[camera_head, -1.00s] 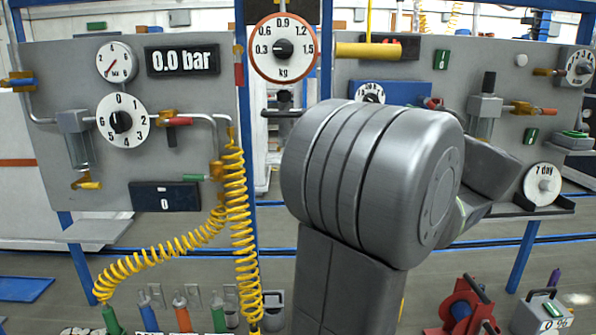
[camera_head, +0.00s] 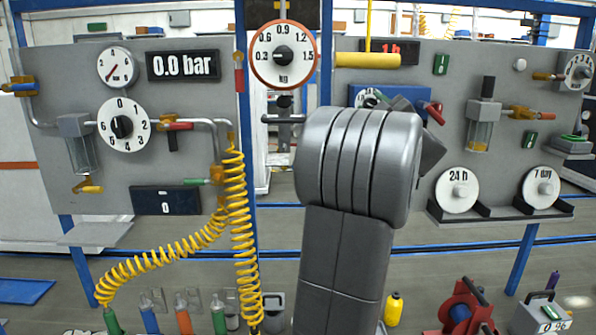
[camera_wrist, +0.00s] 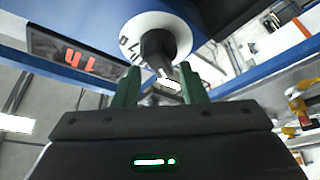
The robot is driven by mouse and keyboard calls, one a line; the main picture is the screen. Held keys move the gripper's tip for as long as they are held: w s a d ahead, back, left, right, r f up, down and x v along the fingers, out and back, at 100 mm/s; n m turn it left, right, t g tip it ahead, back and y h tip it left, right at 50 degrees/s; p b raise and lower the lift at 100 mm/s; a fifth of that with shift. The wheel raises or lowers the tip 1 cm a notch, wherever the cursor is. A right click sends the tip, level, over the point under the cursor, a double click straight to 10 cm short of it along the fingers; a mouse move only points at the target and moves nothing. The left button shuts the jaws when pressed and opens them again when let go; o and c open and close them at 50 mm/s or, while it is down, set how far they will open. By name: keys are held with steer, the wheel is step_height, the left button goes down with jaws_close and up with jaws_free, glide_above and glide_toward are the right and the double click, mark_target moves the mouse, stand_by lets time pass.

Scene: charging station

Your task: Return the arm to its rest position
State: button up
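My arm fills the middle of the head view, with its upper links in front of the blue box. My gripper (camera_wrist: 160,80) shows in the wrist view with its two green fingers apart and nothing held between them. In the head view it is mostly hidden behind my arm. A white dial with a black knob (camera_wrist: 157,47) lies just beyond the fingertips in the wrist view. I cannot tell how wide the gap to the knob is. The blue box (camera_head: 420,95) with its dial (camera_head: 368,97) is partly covered by my arm.
A red "1 h" display (camera_head: 388,48) sits above the box, beside a yellow cylinder (camera_head: 375,60). Two discs, "24 h" (camera_head: 457,190) and "7 day" (camera_head: 541,187), stand on a shelf at the right. Yellow coiled hose (camera_head: 240,230) hangs left of my arm.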

steer(key=m+h, duration=0.1)
steer(key=m, duration=0.2)
steer(key=m+t+h, duration=0.1)
steer(key=m, duration=0.2)
steer(key=shift+r, duration=0.1)
steer(key=m+h+p, duration=0.1)
steer(key=m, duration=0.1)
steer(key=m+t+h+p, duration=0.1)
steer(key=m+h, duration=0.1)
steer(key=m, duration=0.1)
steer(key=shift+w+d+r, duration=0.1)
steer(key=shift+m, duration=0.5)
steer(key=b+v, duration=0.1)
steer(key=v, duration=0.4)
steer(key=shift+s+d+f, duration=0.1)
steer(key=shift+s+f, duration=0.15)
steer(key=shift+s, duration=0.05)
steer(key=shift+w+h, duration=0.15)
steer(key=shift+h, duration=0.25)
